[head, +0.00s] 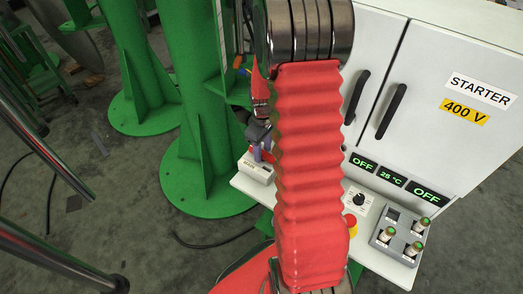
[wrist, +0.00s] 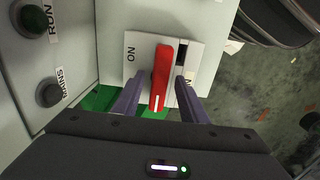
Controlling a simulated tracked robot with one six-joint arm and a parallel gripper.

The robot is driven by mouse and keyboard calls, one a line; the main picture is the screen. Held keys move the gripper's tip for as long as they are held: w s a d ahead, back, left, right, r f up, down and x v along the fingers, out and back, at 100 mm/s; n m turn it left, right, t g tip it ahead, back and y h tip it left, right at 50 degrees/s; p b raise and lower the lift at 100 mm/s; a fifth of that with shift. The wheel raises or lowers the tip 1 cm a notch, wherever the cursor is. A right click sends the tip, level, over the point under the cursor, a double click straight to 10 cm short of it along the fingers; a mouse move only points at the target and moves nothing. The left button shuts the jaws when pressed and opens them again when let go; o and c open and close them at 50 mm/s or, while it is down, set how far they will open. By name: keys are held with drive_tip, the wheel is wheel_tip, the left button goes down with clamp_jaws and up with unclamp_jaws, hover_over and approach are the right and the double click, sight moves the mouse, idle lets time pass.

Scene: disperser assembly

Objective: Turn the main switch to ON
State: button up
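The main switch's red lever (wrist: 162,70) stands out from a pale plate (wrist: 135,45) in the wrist view. A white stripe marks its near end. ON is printed on the plate left of the lever; a label on the right is mostly hidden. My gripper (wrist: 158,86) is open, with one dark purple finger on each side of the lever and gaps showing between them. In the head view my gripper (head: 259,138) is at the small white switch box (head: 256,170), left of my red arm.
A white STARTER 400 V cabinet (head: 440,70) stands right, its displays reading OFF, 25 °C, OFF. Dark round RUN (wrist: 31,16) and MAINS (wrist: 48,92) fittings are left in the wrist view. A green column (head: 205,150) stands left.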

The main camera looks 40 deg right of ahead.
drive_tip(key=shift+c, duration=0.3)
drive_tip(key=c, duration=0.9)
drive_tip(key=shift+a, duration=0.35)
clamp_jaws()
drive_tip(key=shift+d, duration=0.25)
